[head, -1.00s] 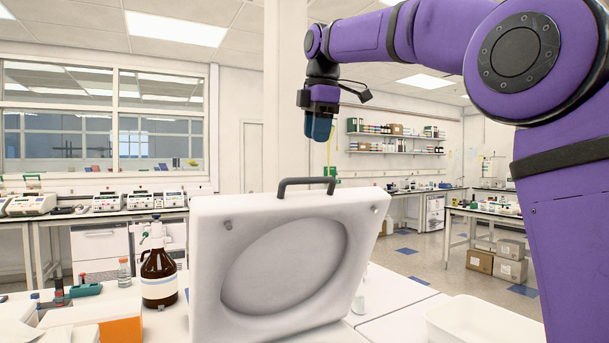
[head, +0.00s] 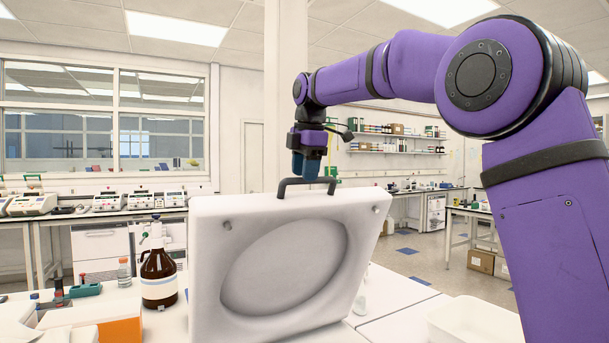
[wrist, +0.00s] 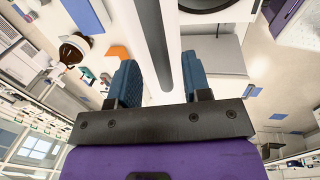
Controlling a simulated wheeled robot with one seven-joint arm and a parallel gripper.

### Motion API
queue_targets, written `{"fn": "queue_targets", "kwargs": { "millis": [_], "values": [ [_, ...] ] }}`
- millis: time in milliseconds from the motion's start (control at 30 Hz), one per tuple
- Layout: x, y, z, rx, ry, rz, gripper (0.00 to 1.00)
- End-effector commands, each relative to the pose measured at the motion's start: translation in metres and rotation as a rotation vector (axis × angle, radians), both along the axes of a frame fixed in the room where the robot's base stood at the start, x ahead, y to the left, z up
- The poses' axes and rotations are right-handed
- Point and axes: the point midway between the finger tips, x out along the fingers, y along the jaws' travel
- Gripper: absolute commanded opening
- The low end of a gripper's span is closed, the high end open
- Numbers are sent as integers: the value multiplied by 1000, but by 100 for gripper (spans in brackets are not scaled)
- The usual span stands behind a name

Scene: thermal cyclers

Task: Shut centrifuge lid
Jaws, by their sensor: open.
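The centrifuge lid (head: 212,270) is a thick white panel with a round recess, standing raised and open in the head view. A dark grey bar handle (head: 306,182) sits on its top edge. My gripper (head: 304,178) points down at the handle. In the wrist view the handle (wrist: 152,45) runs between the two blue fingers of my gripper (wrist: 158,85), which are apart with a gap on both sides. The white lid edge (wrist: 170,40) shows behind it. The centrifuge body is hidden below the head view.
A brown bottle (head: 158,276) stands just left of the lid, near an orange-and-white box (head: 120,326). A white tray (head: 472,322) lies at the right on the bench.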

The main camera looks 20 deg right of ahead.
Motion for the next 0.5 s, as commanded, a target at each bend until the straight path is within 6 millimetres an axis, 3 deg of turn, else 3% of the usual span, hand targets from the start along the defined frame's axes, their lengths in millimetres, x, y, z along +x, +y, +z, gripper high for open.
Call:
{"fn": "queue_targets", "kwargs": {
  "millis": [167, 433, 467, 500],
  "values": [
    [2, 1, -11, 0, 0, 0, 44],
    [2, 1, -12, 0, 0, 0, 44],
    [2, 1, -12, 0, 0, 0, 42],
    [2, 1, -12, 0, 0, 0, 33]
  ]
}}
